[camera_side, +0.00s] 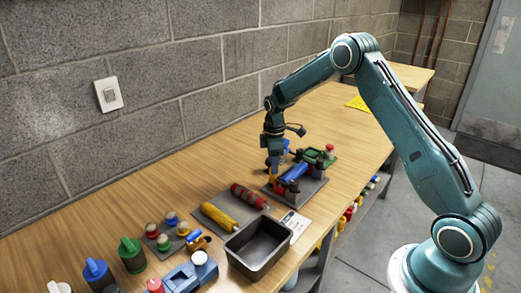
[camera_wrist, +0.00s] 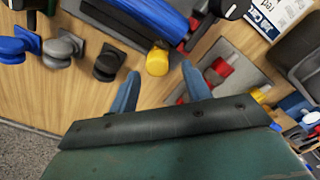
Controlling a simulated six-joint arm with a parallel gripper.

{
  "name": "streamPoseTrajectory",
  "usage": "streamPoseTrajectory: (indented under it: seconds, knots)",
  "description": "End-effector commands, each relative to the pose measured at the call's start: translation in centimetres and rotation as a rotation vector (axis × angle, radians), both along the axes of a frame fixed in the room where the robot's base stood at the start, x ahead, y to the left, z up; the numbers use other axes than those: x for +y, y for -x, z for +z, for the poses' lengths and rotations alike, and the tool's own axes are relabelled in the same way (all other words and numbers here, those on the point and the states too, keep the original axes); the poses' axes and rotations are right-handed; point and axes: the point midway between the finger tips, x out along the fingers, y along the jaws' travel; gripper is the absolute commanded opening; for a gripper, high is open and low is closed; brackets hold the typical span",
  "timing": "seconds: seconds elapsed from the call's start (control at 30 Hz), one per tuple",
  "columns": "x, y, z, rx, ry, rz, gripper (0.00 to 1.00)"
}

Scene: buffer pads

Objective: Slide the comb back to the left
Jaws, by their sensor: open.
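I cannot make out a clear comb in either view. A blue bar (camera_side: 294,172) lies on a dark grey pad (camera_side: 311,189) beneath my gripper (camera_side: 273,174) in the side view. In the wrist view the blue bar (camera_wrist: 158,14) lies at the top on its dark pad (camera_wrist: 108,18). My gripper is open in the wrist view (camera_wrist: 160,88), its two blue fingers apart with nothing between the tips. A yellow round knob (camera_wrist: 157,62) sits just beyond the fingertips, near the pad's edge. Contact cannot be told.
A red roller (camera_side: 248,195) and a yellow roller (camera_side: 218,216) lie on a grey pad to the left. A black tray (camera_side: 257,247) and a white card (camera_side: 294,223) are in front. Grey (camera_wrist: 62,47) and black (camera_wrist: 108,63) knobs stand left in the wrist view. The back wall side is clear.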

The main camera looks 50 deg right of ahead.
Motion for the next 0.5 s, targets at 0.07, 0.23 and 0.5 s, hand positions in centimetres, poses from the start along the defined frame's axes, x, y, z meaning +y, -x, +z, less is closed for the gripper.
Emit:
streamPoseTrajectory:
  seconds: [0.07, 0.23, 0.5]
  knots:
    - [0.0, -0.1, 1.2, -0.004, 0.001, 0.0, 0.48]
    - [0.0, -0.1, 3.9, -0.005, 0.001, 0.001, 0.48]
    - [0.1, -0.1, 8.5, -0.005, 0.001, 0.002, 0.48]
